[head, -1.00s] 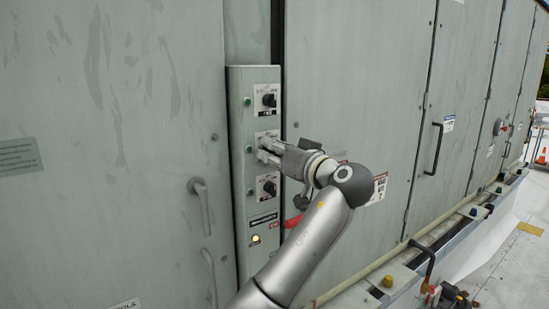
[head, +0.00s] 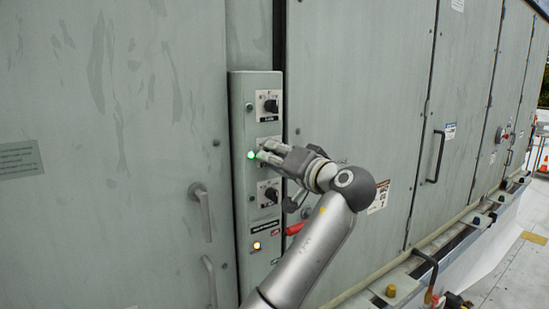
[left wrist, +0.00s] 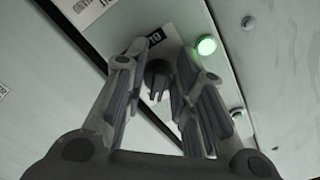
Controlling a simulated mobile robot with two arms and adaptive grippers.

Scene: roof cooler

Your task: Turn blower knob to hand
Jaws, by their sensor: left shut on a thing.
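A narrow grey control box (head: 240,215) on the cabinet carries dark knobs on white plates in a column. My left gripper (head: 261,152) is at the middle plate, its fingers closed about the middle knob. In the left wrist view this dark knob (left wrist: 157,76) sits between the fingers of my left gripper (left wrist: 160,64). In the head view the fingers hide it. A green lamp (head: 251,155) beside it is lit, and it also glows in the left wrist view (left wrist: 206,46). My right gripper is not in view.
An upper knob (head: 270,105) and a lower knob (head: 271,194) are close above and below my gripper. A lit amber lamp (head: 257,246) is low on the box. A door handle (head: 202,209) is at left.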

